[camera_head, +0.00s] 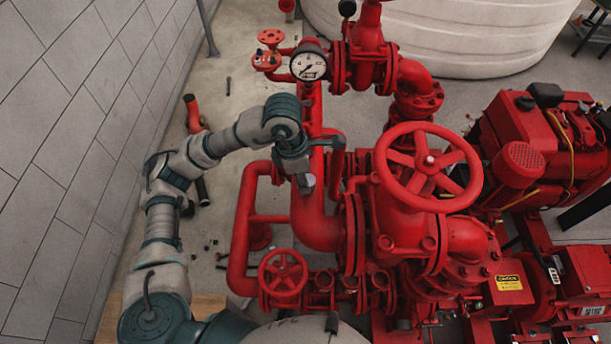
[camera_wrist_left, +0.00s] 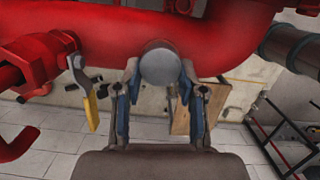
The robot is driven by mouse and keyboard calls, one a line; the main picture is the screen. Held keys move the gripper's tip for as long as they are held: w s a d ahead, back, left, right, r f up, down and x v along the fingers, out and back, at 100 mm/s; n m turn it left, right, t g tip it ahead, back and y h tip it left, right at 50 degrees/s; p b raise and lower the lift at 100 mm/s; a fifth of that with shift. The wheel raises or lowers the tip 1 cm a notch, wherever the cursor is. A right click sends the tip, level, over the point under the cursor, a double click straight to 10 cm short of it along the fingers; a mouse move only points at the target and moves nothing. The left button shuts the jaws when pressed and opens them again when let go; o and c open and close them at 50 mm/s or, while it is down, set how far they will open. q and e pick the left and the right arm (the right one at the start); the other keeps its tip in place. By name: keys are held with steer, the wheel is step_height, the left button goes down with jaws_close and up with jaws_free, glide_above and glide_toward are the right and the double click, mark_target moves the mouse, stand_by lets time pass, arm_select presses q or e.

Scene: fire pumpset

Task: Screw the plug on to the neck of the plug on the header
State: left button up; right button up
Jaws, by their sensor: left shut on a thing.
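The header is the thick red pipe (camera_head: 310,215) running down the middle of the pumpset in the head view; its red curve (camera_wrist_left: 135,27) fills the top of the left wrist view. My left gripper (camera_head: 305,182) is over this pipe, pointing down. In the left wrist view its two blue-padded fingers are shut on the plug (camera_wrist_left: 160,62), a grey piece with a round face. The plug lies against or just in front of the red pipe; I cannot tell whether it touches. The neck is not clearly visible. My right gripper is in neither view.
A pressure gauge (camera_head: 309,66) stands beyond the gripper. A large red handwheel (camera_head: 427,165) is to its right and a smaller one (camera_head: 283,272) below it. A yellow-handled valve (camera_wrist_left: 90,108) is left of the fingers. A tiled wall (camera_head: 70,130) borders the left side.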

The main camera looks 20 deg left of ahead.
arm_select(q)
steer(key=shift+w+f+m+b, duration=0.1)
steer(key=shift+f+m+b, duration=0.1)
steer(key=shift+m+b, duration=0.7)
steer(key=shift+m+g+b, duration=0.3)
steer(key=shift+m+b, duration=0.05)
steer(key=shift+m, duration=0.85)
steer(key=shift+r, duration=0.15)
steer(key=shift+f+m+b, duration=0.2)
steer(key=shift+m+b, duration=0.4)
steer(key=shift+m, duration=0.5)
steer(key=m, duration=0.2)
steer(key=shift+r+m+g, duration=0.1)
steer(key=shift+m+g, duration=0.3)
